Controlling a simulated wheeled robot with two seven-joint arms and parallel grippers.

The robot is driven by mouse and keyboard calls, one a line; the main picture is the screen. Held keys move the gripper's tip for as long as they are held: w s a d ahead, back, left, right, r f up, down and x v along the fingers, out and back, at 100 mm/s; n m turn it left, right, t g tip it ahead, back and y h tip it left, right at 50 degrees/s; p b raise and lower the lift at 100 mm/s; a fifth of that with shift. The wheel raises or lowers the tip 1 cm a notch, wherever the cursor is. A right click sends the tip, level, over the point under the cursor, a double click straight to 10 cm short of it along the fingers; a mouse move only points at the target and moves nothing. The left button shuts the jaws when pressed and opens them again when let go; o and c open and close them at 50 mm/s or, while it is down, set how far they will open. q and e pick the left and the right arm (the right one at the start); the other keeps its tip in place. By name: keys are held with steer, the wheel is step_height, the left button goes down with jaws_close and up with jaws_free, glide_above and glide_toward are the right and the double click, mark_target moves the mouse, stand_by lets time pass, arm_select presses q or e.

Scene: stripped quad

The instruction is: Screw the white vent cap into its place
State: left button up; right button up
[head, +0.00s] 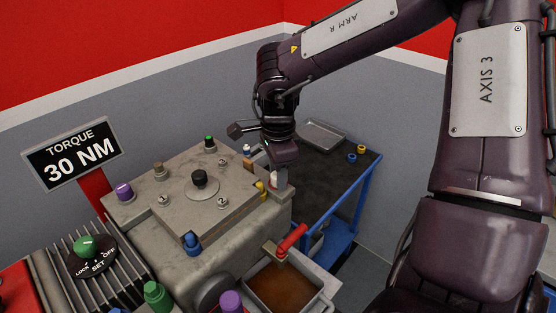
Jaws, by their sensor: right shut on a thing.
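The white vent cap (274,178) shows just under my right gripper, small and partly covered by it, at the right edge of the grey machine block (232,235). My right gripper (276,170) reaches down from above, shut on what looks like this cap. Whether the cap touches the block is too small to tell. The place for the cap is not clearly visible. My left gripper is not in view.
A red-handled valve (292,238) rises beside a brown-filled tray (312,301). A dark-topped blue cart (325,178) with a metal tray stands behind right.

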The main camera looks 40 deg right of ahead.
steer(key=shift+m, duration=1.1)
steer(key=shift+m+b, duration=0.45)
steer(key=shift+m, duration=0.55)
steer(key=o, duration=0.9)
steer(key=shift+o, duration=0.2)
